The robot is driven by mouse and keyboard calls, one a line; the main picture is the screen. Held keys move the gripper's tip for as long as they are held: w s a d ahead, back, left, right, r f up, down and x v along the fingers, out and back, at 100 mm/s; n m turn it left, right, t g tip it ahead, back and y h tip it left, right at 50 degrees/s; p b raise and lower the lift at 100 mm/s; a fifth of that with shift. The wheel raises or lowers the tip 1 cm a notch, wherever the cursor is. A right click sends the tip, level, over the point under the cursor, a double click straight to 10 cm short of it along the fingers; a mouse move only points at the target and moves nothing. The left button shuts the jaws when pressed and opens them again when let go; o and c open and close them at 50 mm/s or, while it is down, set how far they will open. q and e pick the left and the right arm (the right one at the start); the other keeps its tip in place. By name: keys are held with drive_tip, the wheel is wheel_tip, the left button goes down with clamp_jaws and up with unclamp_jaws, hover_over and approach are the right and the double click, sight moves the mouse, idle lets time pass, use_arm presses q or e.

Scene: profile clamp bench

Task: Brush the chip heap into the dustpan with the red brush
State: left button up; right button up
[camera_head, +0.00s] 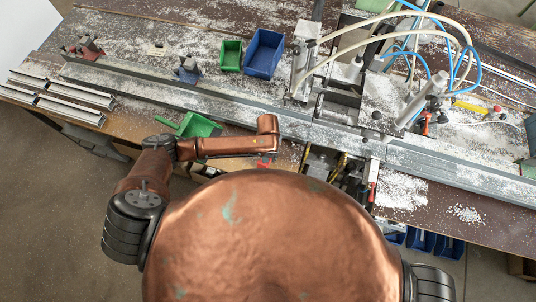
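A green dustpan (199,126) lies near the front edge of the bench, its handle to the left, partly covered by my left arm. A small red piece (264,161) shows just below my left wrist; it may be part of the red brush, but most of it is hidden. A small heap of pale chips (467,213) lies on the brown bench top at the right. A larger white patch of chips (401,190) lies left of it. My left forearm reaches right across the bench's front edge; its gripper is hidden. My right gripper is out of view.
A long grey profile rail (215,101) crosses the bench to a clamp station (340,95) with blue and pale hoses. Green (230,55) and blue (264,53) bins stand behind. Metal profiles (70,110) lie left. Brown bench around the small heap is fairly clear.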

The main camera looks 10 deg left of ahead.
use_arm(q)
drive_tip(key=shift+f, duration=0.55)
idle(0.4)
drive_tip(key=a+p, duration=0.2)
drive_tip(key=a, duration=0.1)
drive_tip(key=shift+a+r, duration=0.15)
drive_tip(key=shift+a, duration=0.05)
drive_tip(key=shift+a+p, duration=0.35)
drive_tip(key=shift+a, duration=0.1)
drive_tip(key=shift+w+a+p, duration=0.1)
drive_tip(key=shift+a+p, duration=0.9)
drive_tip(key=shift+a, duration=1.1)
